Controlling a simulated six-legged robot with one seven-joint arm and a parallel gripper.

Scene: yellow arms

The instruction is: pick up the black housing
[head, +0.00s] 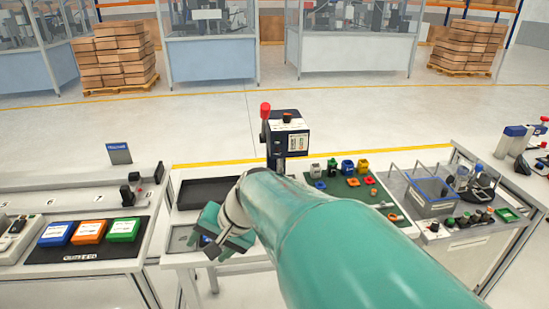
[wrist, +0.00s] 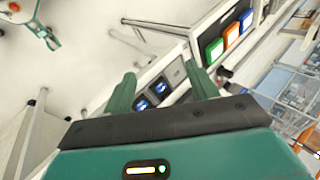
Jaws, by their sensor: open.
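Two small black square parts with blue centres, which look like black housings, show in the wrist view. The nearer one (wrist: 142,103) sits lower left and the other one (wrist: 160,87) sits up and to its right. Both lie on the bench between my fingers in the picture, apart from them. My gripper (wrist: 161,78) is open and empty, with its green fingers spread. In the head view my gripper (head: 215,240) hangs over the front left of the middle bench, and my arm and gripper hide much of what lies below.
A black tray (head: 205,192) lies behind my gripper. A press with a red knob (head: 287,135) stands at the back of the bench. A green board (head: 345,189) with coloured parts lies right. Blue, orange and green boxes (head: 89,231) stand on the left bench.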

